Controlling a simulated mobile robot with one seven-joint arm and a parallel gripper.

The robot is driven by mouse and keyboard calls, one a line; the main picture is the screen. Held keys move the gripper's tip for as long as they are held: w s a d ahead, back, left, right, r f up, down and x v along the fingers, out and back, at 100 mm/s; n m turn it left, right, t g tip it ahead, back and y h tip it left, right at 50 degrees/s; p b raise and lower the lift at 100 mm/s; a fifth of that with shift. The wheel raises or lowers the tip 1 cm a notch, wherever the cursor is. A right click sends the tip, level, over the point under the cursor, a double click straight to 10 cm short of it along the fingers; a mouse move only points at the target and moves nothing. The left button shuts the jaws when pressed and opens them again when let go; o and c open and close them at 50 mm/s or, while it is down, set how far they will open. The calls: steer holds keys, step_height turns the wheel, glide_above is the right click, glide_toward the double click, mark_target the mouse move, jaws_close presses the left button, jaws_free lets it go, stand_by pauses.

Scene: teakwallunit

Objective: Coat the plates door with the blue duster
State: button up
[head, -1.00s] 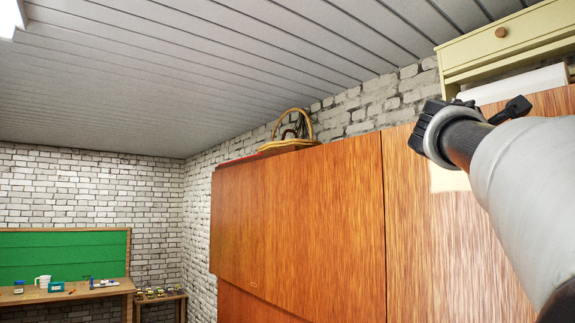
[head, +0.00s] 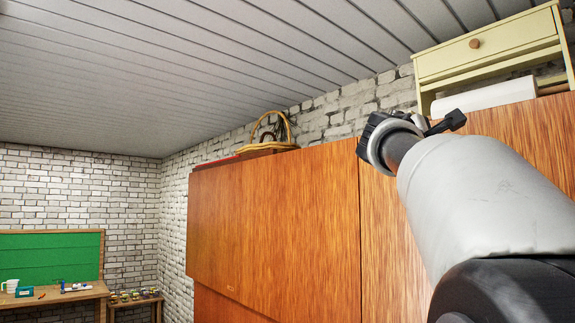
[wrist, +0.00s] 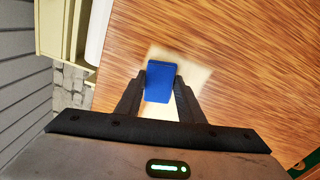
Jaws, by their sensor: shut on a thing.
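My gripper (wrist: 160,98) is shut on the blue duster (wrist: 160,80), whose blue block shows between the fingers in the wrist view. A pale cream patch (wrist: 197,75) shows around and behind the block, against the wood; I cannot tell whether it is the duster's pad or a mark on the door. In the head view my gripper (head: 388,140) is before the upper part of the right wooden door (head: 385,225), near its left edge. The duster is hidden there by my arm. No label shows which door is the plates door.
The left wooden door (head: 275,215) adjoins it. A wicker basket (head: 268,147) stands on top of the unit, with a cream drawer box (head: 488,48) and a white roll (head: 485,95) at the right. A workbench (head: 60,297) stands far left. The ceiling is close above.

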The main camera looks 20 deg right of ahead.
steer(key=w+a+p, duration=0.3)
steer(key=w+a, duration=0.1)
steer(key=w, duration=0.7)
steer(key=shift+a, duration=0.25)
stand_by(0.6)
steer(key=shift+s, duration=0.1)
steer(key=b+v, duration=0.2)
steer(key=v, duration=0.4)
stand_by(0.3)
steer(key=shift+b+v, duration=0.55)
steer(key=shift+v, duration=1)
